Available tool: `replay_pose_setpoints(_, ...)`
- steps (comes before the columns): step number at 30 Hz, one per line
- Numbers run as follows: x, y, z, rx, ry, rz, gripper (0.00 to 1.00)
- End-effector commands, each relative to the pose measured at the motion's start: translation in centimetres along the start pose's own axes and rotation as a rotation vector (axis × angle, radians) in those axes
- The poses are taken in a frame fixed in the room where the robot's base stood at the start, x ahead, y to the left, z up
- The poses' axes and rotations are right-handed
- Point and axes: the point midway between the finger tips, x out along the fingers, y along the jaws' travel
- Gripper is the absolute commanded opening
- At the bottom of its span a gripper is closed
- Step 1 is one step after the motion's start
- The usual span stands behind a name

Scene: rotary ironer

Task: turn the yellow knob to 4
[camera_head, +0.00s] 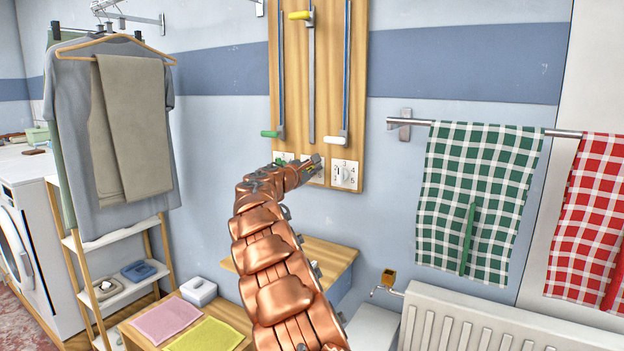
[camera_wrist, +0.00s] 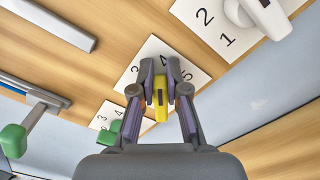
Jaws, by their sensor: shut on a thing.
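The yellow knob (camera_wrist: 160,98) sits between the two fingers of my gripper (camera_wrist: 160,92) in the wrist view. The gripper is shut on it from both sides. Its white dial plate (camera_wrist: 198,76) shows a 4 and a 5 beside the fingers; part of the plate is hidden by them. I cannot tell which number the knob points to. In the head view my gripper (camera_head: 312,164) is at the middle dial, low on the wooden panel (camera_head: 353,60), and hides the knob.
A dial with a white knob (camera_wrist: 262,14) is on one side and a dial with a green knob (camera_wrist: 115,126) on the other. Above are sliders with yellow (camera_head: 300,15), green (camera_head: 270,133) and white (camera_head: 336,140) handles. A towel rail (camera_head: 470,127) is to the right.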

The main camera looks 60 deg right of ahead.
Motion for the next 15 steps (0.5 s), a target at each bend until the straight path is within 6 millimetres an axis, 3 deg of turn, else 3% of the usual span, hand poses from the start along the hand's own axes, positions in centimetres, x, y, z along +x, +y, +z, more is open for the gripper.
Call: replay_pose_setpoints(15, -0.01, -0.49, -0.11, 0.158, 0.001, -0.001, 0.0)
